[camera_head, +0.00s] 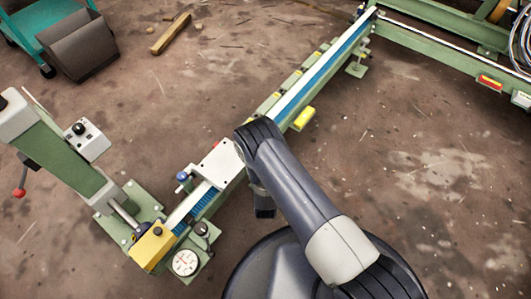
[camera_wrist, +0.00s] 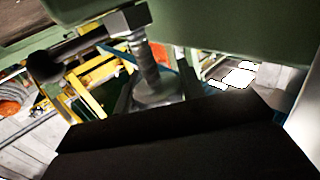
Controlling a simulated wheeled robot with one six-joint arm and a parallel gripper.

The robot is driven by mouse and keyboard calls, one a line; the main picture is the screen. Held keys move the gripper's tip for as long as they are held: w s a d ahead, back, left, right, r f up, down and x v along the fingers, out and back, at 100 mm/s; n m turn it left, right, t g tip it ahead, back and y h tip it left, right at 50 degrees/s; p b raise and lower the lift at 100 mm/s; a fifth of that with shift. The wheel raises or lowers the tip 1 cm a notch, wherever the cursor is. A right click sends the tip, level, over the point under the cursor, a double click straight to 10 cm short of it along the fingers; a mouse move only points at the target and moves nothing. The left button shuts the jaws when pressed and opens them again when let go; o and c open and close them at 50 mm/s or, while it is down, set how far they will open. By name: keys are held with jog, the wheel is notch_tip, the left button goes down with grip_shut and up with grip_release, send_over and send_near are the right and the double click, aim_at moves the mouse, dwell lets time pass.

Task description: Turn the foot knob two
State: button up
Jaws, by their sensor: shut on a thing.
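In the wrist view a foot screw (camera_wrist: 147,66) with a grey threaded stem stands by a green beam (camera_wrist: 235,40). It has a metal block at one end, a round flange at the other, and a side bar ending in a black ball (camera_wrist: 45,67). My gripper (camera_wrist: 180,135) fills the bottom of this view as dark fingers, shut on the foot knob. The grip itself is hidden behind the fingers. In the head view my gripper (camera_head: 264,207) is low beside the long green rail machine (camera_head: 228,188); the knob is hidden there.
A yellow block (camera_head: 152,245) and a round white dial (camera_head: 185,262) sit at the near end of the machine. A green column with a control box (camera_head: 87,139) stands left. A teal cart (camera_head: 45,28) and a wood piece (camera_head: 171,33) are behind. The floor at right is mostly clear.

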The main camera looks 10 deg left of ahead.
dwell(0.3)
jog(key=o, duration=1)
jog(key=shift+s, duration=0.1)
